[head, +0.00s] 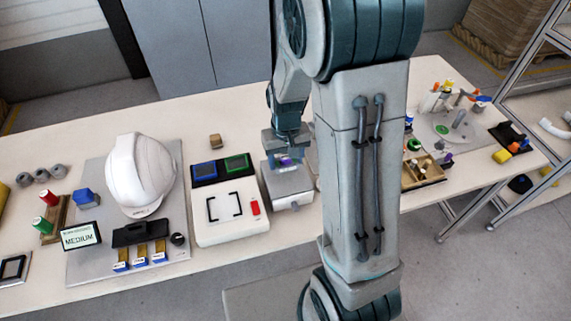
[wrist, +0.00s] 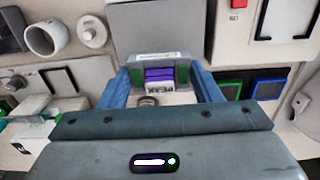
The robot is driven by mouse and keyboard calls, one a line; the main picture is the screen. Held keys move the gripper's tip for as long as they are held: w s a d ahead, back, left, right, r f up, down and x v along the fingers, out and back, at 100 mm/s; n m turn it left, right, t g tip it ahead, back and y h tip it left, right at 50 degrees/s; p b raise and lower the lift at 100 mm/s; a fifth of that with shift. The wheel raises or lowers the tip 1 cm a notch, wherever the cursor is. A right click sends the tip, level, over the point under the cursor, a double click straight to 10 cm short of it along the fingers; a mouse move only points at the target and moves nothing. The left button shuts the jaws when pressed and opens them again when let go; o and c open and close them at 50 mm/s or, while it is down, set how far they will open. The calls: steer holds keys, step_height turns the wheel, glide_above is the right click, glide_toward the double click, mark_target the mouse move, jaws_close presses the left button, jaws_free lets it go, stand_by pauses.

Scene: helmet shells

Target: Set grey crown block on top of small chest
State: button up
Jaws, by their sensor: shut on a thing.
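My gripper (head: 284,150) hangs in front of my arm, over the back of a small grey box (head: 289,188) that I take to be the small chest. In the wrist view the blue fingers (wrist: 161,76) are closed on a small grey block (wrist: 157,57) with a purple middle and a pale lettered label. I take it to be the grey crown block; its purple part (head: 286,161) shows in the head view. The box's plain grey top (wrist: 155,28) lies just beyond the block. I cannot tell whether block and box touch.
A white scale-like unit (head: 229,211) with a red button and blue and green bins (head: 237,163) stands left of the box. A white helmet (head: 140,173) sits on a grey mat further left. A wooden tray (head: 425,174) is to the right, past my arm.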

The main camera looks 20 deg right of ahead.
mark_target(286, 166)
steer(key=shift+f, duration=1.7)
steer(key=shift+f, duration=0.25)
steer(key=o, duration=1)
steer(key=shift+r, duration=0.1)
steer(key=shift+r, duration=0.1)
